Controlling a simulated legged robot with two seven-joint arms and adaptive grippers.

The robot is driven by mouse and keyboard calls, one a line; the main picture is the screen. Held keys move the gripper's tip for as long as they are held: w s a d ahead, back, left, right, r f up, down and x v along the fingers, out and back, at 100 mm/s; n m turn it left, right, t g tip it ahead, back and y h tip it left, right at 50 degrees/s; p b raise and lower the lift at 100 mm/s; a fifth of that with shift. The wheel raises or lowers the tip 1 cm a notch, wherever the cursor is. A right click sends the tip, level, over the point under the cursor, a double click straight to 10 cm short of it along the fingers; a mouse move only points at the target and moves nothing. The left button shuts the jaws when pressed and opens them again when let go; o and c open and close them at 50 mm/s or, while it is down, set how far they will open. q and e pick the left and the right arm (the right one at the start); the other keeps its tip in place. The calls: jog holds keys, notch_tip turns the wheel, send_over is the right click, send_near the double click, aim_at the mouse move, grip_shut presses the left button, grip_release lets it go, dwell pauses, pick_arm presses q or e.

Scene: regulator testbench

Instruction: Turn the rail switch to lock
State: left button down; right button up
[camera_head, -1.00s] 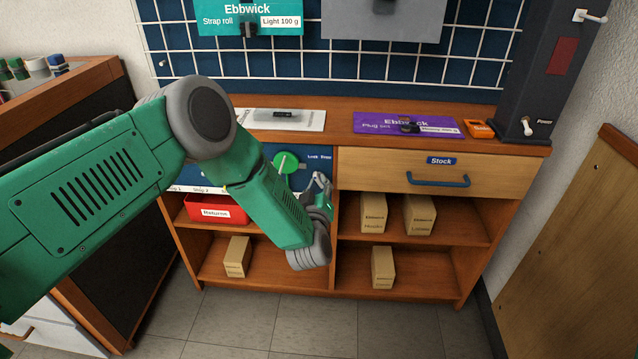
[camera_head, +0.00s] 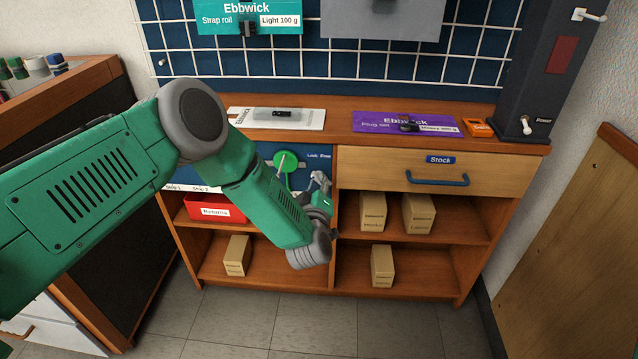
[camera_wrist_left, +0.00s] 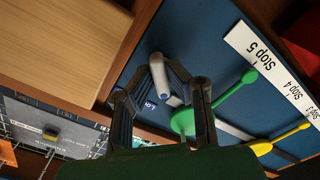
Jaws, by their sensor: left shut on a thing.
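A blue panel (camera_head: 305,174) is set in the bench front, below the top and left of the drawer. It carries a "Lock Free" label (camera_head: 319,155). The rail switch shows in the left wrist view as a grey lever (camera_wrist_left: 166,82) beside that label, of which only part is readable. My left gripper (camera_head: 322,184) is at the panel's right end; in the left wrist view its dark fingers (camera_wrist_left: 162,92) sit on both sides of the lever, shut on it. In the head view the lever is hidden by the gripper. My right gripper is not in view.
A green lever disc (camera_head: 285,163) is left of the gripper, and a yellow lever (camera_wrist_left: 262,148) is farther along the panel. The Stock drawer handle (camera_head: 437,180) is to the right. A red Returns bin (camera_head: 214,211) and several cardboard boxes (camera_head: 373,212) are on shelves below.

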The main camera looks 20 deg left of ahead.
pick_arm(q)
jog(key=c, duration=1.6)
grip_release()
jog(key=shift+s+f, duration=0.2)
jog(key=shift+f, duration=0.15)
jog(key=shift+r, duration=0.15)
jog(key=shift+r, duration=0.1)
jog(key=v, duration=1.2)
